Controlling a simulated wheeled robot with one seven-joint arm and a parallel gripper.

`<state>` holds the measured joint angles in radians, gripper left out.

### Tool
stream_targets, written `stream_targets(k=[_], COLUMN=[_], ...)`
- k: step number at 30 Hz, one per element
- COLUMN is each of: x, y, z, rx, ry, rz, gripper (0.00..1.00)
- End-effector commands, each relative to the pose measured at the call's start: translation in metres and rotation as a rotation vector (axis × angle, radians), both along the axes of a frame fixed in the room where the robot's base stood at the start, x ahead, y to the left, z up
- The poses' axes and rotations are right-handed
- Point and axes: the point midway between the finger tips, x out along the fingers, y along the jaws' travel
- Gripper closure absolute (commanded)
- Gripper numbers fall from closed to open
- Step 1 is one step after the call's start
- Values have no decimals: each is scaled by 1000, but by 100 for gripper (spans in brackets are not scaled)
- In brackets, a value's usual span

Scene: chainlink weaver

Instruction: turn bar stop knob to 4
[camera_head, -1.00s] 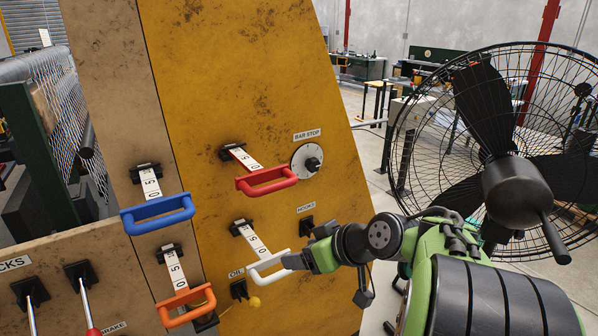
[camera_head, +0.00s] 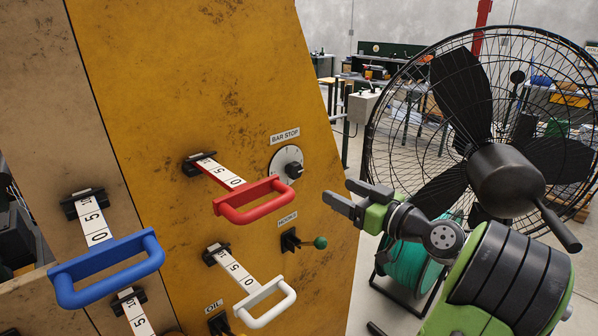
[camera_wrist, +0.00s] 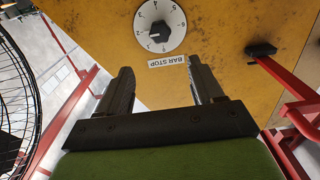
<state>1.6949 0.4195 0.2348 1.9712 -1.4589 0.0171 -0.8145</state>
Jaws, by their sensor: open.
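The bar stop knob (camera_head: 294,170) is a black knob on a round white numbered dial (camera_head: 279,159), under a "BAR STOP" label on the yellow panel. In the wrist view the knob (camera_wrist: 159,32) and dial (camera_wrist: 146,21) appear upside down beyond my fingers, with the label between dial and gripper. The knob's pointer seems to point toward the left side of the dial there; the exact number is too small to tell. My gripper (camera_head: 349,198) is open and empty, to the right of and lower than the knob, apart from the panel.
A red handle (camera_head: 254,201) juts out just left of and below the dial. A white handle (camera_head: 266,302), a blue handle (camera_head: 108,267) and the green-tipped hooks lever (camera_head: 319,242) also stick out. A large caged fan (camera_head: 490,130) stands right of the panel.

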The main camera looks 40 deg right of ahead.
Motion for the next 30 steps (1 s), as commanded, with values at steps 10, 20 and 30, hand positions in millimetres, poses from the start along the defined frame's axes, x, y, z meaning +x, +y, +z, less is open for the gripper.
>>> stream_targets(k=[10, 20, 30], x=[90, 129, 129], y=[5, 4, 4], z=[2, 1, 0], rx=[1, 0, 1], ry=[1, 1, 2], rz=[8, 2, 2], gripper=[34, 34, 55])
